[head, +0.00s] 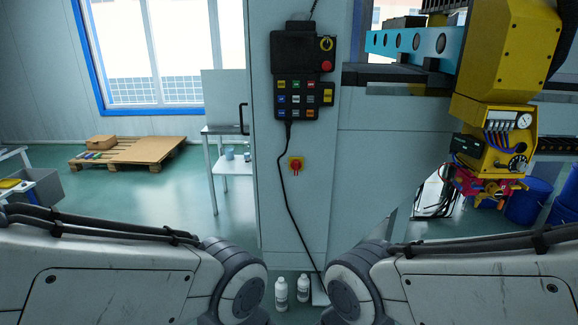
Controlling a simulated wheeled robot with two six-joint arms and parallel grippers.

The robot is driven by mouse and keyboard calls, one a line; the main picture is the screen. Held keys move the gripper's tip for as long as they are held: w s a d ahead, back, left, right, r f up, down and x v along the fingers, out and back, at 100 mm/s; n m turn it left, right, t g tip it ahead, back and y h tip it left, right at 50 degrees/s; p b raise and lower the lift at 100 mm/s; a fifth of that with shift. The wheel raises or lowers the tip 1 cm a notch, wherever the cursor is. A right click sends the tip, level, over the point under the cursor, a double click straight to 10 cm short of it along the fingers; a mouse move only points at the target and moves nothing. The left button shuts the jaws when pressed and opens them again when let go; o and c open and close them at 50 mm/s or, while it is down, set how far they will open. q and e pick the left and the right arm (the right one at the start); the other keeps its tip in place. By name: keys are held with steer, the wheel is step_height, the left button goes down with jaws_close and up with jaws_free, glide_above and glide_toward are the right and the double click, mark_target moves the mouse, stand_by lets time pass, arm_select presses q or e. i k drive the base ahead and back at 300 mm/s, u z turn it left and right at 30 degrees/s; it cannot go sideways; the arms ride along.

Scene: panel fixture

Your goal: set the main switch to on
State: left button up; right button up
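The main switch is most likely the red rotary knob (295,166) on a yellow plate, on the front of the grey cabinet panel (265,215). It is small, and I cannot tell which way its handle points. My two arms come in from the lower left and lower right, with their grey joints below the switch and apart from it. Neither gripper shows in the head view. Nothing of mine touches the switch.
A black control pendant (302,75) hangs above the switch, its cable running down the panel. A yellow machine head (510,50) is at the right. White bottles (281,294) stand on the floor between my arms. Space directly before the switch looks clear.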

mark_target(295, 165)
steer(key=i, duration=0.9)
